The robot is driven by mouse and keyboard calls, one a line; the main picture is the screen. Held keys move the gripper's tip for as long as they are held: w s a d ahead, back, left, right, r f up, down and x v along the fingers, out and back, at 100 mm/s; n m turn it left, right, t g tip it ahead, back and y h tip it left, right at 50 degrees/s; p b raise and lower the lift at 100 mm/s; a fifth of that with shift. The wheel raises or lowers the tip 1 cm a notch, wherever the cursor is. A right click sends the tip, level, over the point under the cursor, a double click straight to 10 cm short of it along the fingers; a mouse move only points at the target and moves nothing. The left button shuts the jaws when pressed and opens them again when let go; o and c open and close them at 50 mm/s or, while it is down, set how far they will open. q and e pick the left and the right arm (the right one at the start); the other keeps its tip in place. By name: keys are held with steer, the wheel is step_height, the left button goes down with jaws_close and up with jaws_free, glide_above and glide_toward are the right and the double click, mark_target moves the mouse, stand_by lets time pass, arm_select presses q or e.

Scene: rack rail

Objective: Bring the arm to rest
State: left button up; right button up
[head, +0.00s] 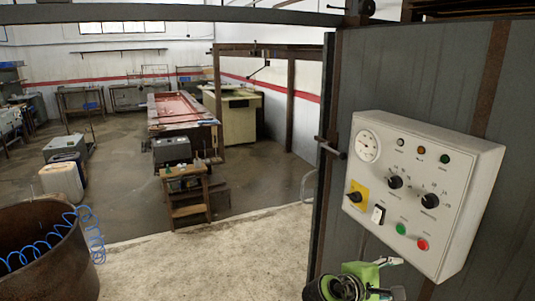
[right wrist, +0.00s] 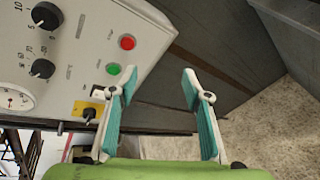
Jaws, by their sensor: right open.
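My right gripper (head: 390,277) shows at the bottom edge of the head view, with its green body partly cut off. In the right wrist view the same gripper (right wrist: 160,76) has its two teal-padded fingers spread apart, with nothing between them. It is below and in front of a white control panel (head: 425,150), apart from it in the head view. The panel (right wrist: 85,45) fills the upper left of the wrist view, behind the left finger. My left gripper is not in view.
The panel carries a gauge (head: 367,146), black knobs, a yellow switch (head: 357,194), a green button (head: 401,229) and a red button (head: 422,244). It hangs on a grey metal wall (head: 455,60). A rusty drum (head: 45,250) with a blue coiled hose stands left. Open floor lies between.

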steer(key=s+a+f+m+g+y, duration=0.25)
steer(key=s+f+m+y, duration=0.35)
steer(key=s+f, duration=1.05)
steer(key=s+a+f+m+y, duration=0.1)
steer(key=s+a+m+y, duration=0.15)
steer(key=s+a, duration=0.4)
steer(key=s+a+f+m+y, duration=0.1)
steer(key=s+a+f+y, duration=0.2)
steer(key=s, duration=0.7)
step_height(320, 180, down, 33)
steer(key=s+g+y+b, duration=0.1)
steer(key=s+g+b, duration=0.1)
steer(key=b, duration=0.6)
steer(key=s+d+f+b, duration=0.1)
steer(key=s+f+b, duration=0.2)
steer(key=s+f, duration=0.5)
steer(key=s+d+f+g+b, duration=0.1)
steer(key=s+d+f+b, duration=0.1)
steer(key=s+f, duration=0.6)
step_height(320, 180, down, 6)
steer(key=shift+s+r+n+b, duration=0.1)
steer(key=shift+s+n+b, duration=0.2)
steer(key=shift+b, duration=0.45)
